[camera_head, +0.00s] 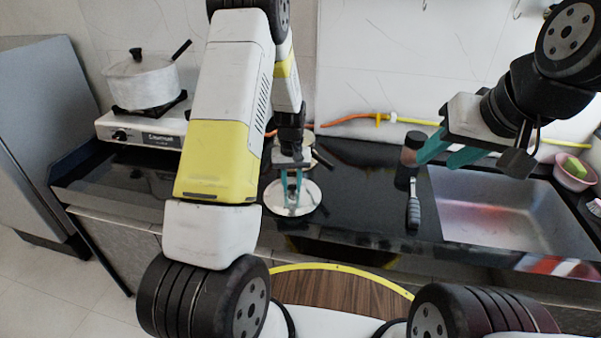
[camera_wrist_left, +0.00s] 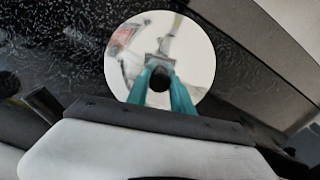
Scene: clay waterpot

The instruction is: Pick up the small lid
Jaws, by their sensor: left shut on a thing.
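The small lid (camera_head: 309,199) is a pale, shiny round disc at the front of the black counter. In the left wrist view the lid (camera_wrist_left: 200,60) shows face-on, with a dark knob (camera_wrist_left: 160,80) at its middle. My left gripper (camera_head: 293,186) points down over the lid, its teal fingers shut on the knob. I cannot tell whether the lid touches the counter. My right gripper (camera_head: 448,153) is open and empty, raised above the counter near the sink's left edge.
A pale pot (camera_head: 143,82) stands on a white stove (camera_head: 143,129) at the left. A dark-headed tool (camera_head: 413,205) lies left of the steel sink (camera_head: 500,205). An orange hose (camera_head: 350,117) runs along the wall. A pink bowl (camera_head: 575,175) stands at the right.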

